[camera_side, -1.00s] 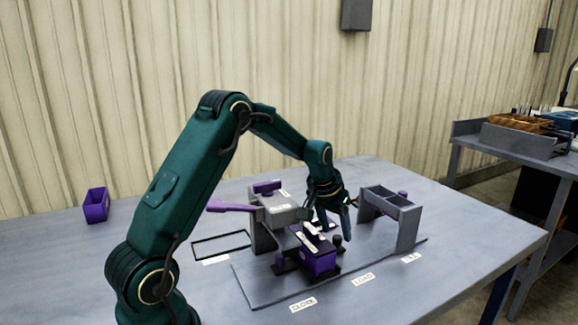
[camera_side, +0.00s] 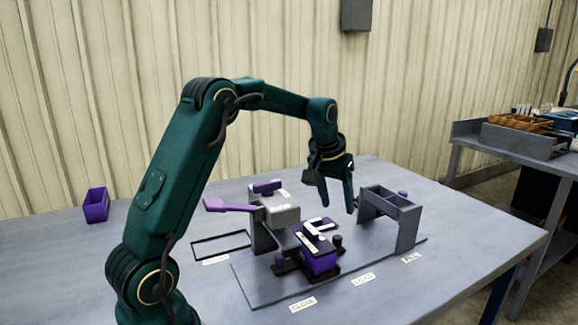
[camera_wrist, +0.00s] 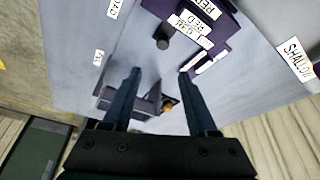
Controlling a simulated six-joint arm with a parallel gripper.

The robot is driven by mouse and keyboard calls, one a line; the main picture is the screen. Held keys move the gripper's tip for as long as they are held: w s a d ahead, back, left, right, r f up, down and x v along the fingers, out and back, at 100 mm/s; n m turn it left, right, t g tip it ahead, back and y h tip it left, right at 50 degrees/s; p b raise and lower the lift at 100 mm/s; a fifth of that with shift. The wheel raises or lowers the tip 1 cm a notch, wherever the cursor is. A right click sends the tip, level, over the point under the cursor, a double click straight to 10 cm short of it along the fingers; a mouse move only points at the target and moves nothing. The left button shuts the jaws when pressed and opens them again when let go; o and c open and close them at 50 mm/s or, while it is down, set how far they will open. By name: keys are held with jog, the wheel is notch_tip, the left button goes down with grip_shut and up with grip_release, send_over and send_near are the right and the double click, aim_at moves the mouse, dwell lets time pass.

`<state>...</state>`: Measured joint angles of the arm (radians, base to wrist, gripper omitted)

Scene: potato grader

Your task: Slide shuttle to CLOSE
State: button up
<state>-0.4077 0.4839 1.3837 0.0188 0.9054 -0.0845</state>
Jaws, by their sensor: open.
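The shuttle is a dark carriage (camera_side: 327,276) on a grey base plate, between the CLOSE (camera_side: 303,304) and LOAD (camera_side: 363,279) labels. A purple box (camera_side: 320,264) with white labels on top sits on it. A dark post (camera_side: 337,242) stands at its right and another (camera_side: 279,262) at its left. My gripper (camera_side: 338,209) is open and empty, pointing down above the box's far right side, apart from it. In the wrist view my gripper (camera_wrist: 160,74) has one post (camera_wrist: 163,42) ahead of its fingertips and part of the purple box (camera_wrist: 215,35) beyond.
A grey press (camera_side: 280,210) with a purple lever (camera_side: 229,205) stands left of the shuttle. A grey open frame (camera_side: 408,228) stands at the right by the FILL label (camera_side: 411,258). A loose purple bin (camera_side: 96,206) sits far left.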

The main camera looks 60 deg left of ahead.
jog(key=n, duration=0.2)
jog(key=n+g+y, duration=0.3)
jog(key=n, duration=0.6)
send_over(338, 237)
jog(key=d, duration=0.2)
notch_tip(338, 237, down, 5)
jog(key=shift+s+d+x, duration=0.15)
jog(key=shift+x, duration=1.1)
jog(key=shift+s+d+x, duration=0.1)
jog(key=shift+x, duration=1.15)
jog(key=shift+f, duration=0.1)
grip_shut()
